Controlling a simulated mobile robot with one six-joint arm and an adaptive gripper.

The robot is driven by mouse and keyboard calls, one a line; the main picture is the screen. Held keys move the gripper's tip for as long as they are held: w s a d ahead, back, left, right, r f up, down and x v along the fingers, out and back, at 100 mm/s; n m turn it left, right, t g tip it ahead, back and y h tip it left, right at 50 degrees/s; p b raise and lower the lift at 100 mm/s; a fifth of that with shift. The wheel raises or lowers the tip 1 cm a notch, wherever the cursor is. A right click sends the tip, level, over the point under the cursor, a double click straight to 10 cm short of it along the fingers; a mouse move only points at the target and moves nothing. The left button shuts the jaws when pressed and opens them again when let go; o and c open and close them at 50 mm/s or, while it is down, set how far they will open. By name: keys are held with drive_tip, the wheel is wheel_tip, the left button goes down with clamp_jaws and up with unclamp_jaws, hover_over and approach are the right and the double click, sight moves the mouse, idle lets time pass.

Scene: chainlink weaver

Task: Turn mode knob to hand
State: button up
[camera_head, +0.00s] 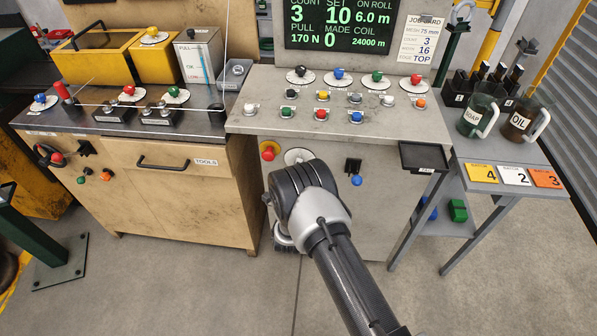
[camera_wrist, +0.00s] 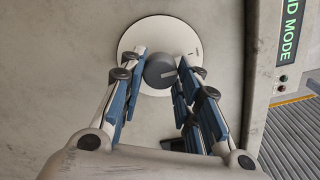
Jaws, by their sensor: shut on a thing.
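The mode knob (camera_wrist: 160,70) is a dark grey round knob on a white round plate (camera_wrist: 136,38) in the wrist view. A pale mark shows on the knob's lower right; small print at the plate's right is unreadable. My gripper (camera_wrist: 161,72) has a finger on each side of the knob and is shut on it. In the head view, my wrist covers the knob, and only the top of a white plate (camera_head: 297,156) shows on the cabinet front. A partly cut-off green sign (camera_wrist: 290,25) ends in "ID MODE" at the wrist view's upper right.
A red knob on a yellow base (camera_head: 268,151) is left of my wrist, and a blue knob (camera_head: 356,180) is right of it. A black tray (camera_head: 423,157) juts out farther right. Many coloured knobs stand on the panel above. The floor in front is open.

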drive_tip(key=o, duration=1.1)
drive_tip(key=s, duration=1.2)
drive_tip(key=shift+a, duration=0.2)
